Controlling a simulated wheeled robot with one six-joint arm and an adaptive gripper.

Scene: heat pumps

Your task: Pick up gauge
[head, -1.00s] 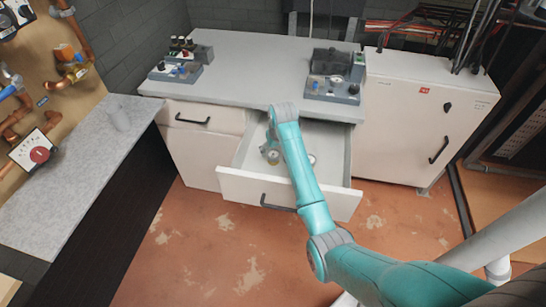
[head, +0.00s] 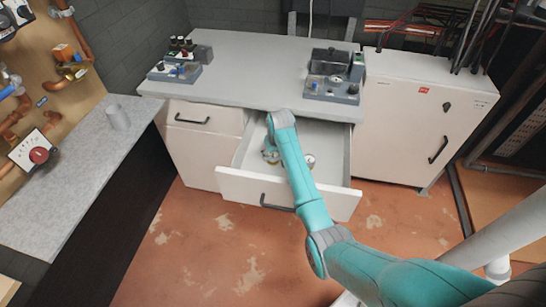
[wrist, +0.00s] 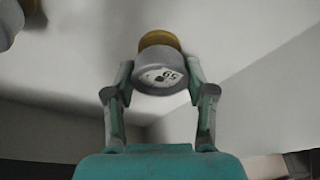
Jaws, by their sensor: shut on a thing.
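The gauge (wrist: 158,80), a grey round body with a white dial and a yellow-brown end, sits between the two fingers of my gripper (wrist: 160,70) in the wrist view. My gripper is shut on its sides. In the head view my gripper is mostly hidden behind my teal arm, inside the open drawer (head: 325,206). I cannot tell whether the gauge touches the drawer floor. A second round gauge-like thing (wrist: 10,22) is cut off at the top left of the wrist view. In the head view, a small round thing (head: 310,160) lies in the drawer right of my arm.
The grey worktop (head: 245,75) overhangs the drawer and holds a device at its left (head: 180,62) and another at its right (head: 333,75). A white cabinet (head: 420,130) stands to the right.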

